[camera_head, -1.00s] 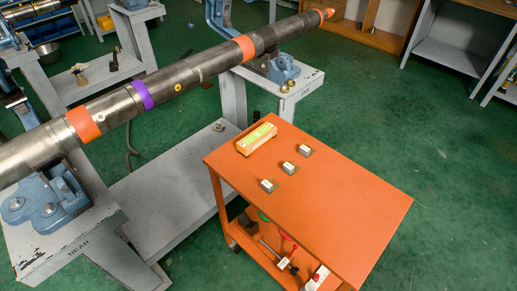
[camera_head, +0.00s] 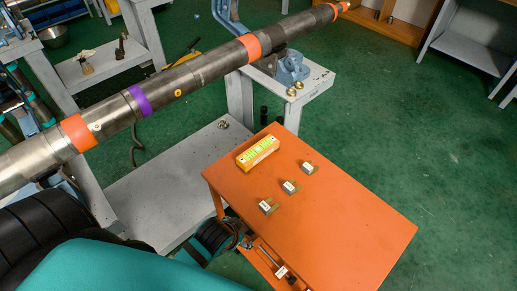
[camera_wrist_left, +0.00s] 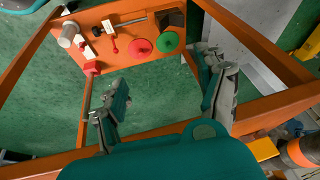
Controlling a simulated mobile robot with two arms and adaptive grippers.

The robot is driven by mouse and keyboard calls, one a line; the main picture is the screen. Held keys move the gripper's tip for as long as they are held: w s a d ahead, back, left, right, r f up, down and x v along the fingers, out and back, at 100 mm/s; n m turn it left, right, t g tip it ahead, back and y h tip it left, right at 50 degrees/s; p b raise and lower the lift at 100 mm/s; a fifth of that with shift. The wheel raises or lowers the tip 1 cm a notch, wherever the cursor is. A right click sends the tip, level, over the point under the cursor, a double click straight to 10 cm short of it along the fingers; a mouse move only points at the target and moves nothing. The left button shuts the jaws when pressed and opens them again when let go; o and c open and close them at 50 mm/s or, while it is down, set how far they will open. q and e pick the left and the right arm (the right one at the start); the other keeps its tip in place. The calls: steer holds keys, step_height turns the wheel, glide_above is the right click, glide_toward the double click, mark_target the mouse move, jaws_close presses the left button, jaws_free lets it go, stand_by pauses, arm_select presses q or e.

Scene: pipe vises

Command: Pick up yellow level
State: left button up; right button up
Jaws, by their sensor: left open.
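The yellow level (camera_head: 258,152), a small yellow and orange block-like bar, lies on the orange cart top (camera_head: 340,225) near its far left corner. The gripper is apart from the level. My right gripper is in neither view.
Three small labelled blocks, one of them here (camera_head: 290,187), sit beside the level. A long pipe (camera_head: 190,75) with orange and purple bands rests on vise stands behind the cart. The lower shelf holds a red disc (camera_wrist_left: 140,47), a green disc (camera_wrist_left: 168,42) and tools. The cart top's right side is clear.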

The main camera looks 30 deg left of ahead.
arm_select(q)
step_height(320, 180, up, 9)
steer(key=w+r+m+t, duration=0.5)
steer(key=w+r+t, duration=0.7)
steer(key=w+r, duration=0.65)
steer(key=d+r+m+t+h, duration=0.3)
steer(key=d+r+m+h, duration=0.35)
steer(key=r+m, duration=0.35)
steer(key=d+r+m+g+h, duration=0.2)
steer(key=d+r+m+h, duration=0.1)
steer(key=d+m+h, duration=0.3)
steer(key=m+g+y+p, duration=0.1)
steer(key=m+g+y, duration=1.1)
steer(key=m, duration=0.4)
glide_toward(257, 150)
steer(key=shift+g+h, duration=0.65)
steer(key=shift+g, duration=0.05)
steer(key=w+f+p, duration=0.1)
steer(key=f, duration=0.1)
steer(key=w+f+p, duration=0.2)
steer(key=shift+w+a+f, duration=0.15)
steer(key=shift+a+f, duration=0.05)
steer(key=shift+w+f, duration=0.15)
steer(key=shift+f, duration=0.3)
steer(key=shift+w+d+f+p, duration=0.1)
steer(key=shift+f+p, duration=0.25)
steer(key=p+x, duration=0.1)
steer(key=x, duration=0.3)
steer(key=shift+f, duration=0.15)
